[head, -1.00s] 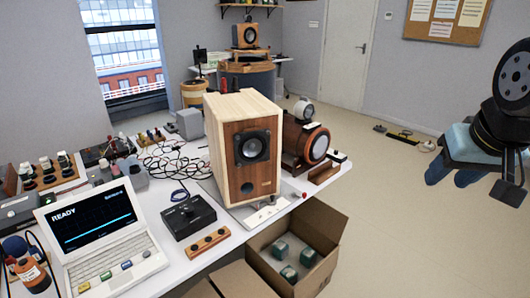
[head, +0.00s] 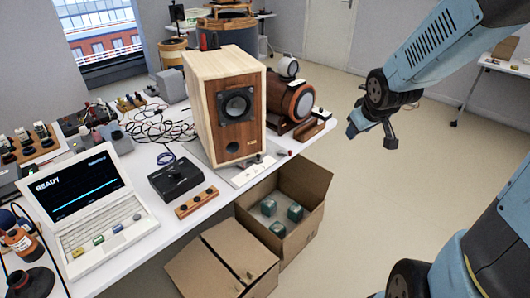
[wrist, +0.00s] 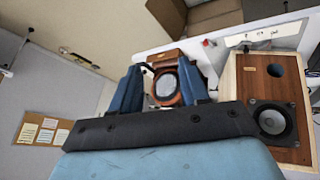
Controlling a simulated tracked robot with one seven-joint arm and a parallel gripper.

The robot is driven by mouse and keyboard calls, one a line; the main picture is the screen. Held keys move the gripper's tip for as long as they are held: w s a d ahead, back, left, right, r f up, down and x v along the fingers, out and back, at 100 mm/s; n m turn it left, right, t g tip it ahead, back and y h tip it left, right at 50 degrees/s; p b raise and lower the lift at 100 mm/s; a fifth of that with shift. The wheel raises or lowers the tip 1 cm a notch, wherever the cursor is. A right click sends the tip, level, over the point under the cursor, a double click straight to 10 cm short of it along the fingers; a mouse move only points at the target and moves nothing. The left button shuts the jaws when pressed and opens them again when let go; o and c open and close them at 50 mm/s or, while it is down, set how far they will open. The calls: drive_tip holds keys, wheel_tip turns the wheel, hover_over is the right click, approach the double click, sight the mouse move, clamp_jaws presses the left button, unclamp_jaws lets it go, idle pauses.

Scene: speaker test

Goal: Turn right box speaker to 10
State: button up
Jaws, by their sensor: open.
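A wooden box speaker (head: 203,95) with a dark cone and a round port stands on the table. It also shows, partly cut off, at the right of the wrist view (wrist: 252,82). A brown cylindrical speaker (head: 300,101) lies to its right, and its round face (wrist: 166,84) shows between my fingers in the wrist view. A black control box (head: 176,181) with a knob on top sits in front of the box speaker; its markings are too small to read. My gripper (head: 371,134) is open and empty, in the air right of the table, apart from everything.
A laptop (head: 82,196) reading READY stands at the left. A wooden strip with dark knobs (head: 196,203) lies by the table's front edge. Open cardboard boxes (head: 300,181) stand below that edge, one holding green cubes (head: 295,212). Free floor (head: 430,160) lies to the right.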

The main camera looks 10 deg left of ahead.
drive_tip(key=w+a+f+n+y, duration=0.4)
drive_tip(key=a+f, duration=0.4)
drive_tip(key=f, duration=0.5)
drive_tip(key=t+y, duration=0.2)
drive_tip(key=y, duration=0.4)
approach(260, 158)
drive_tip(key=x, duration=0.8)
drive_tip(key=shift+w+a+f, duration=0.15)
drive_tip(key=shift+w, duration=0.1)
drive_tip(key=shift+c, duration=0.3)
clamp_jaws()
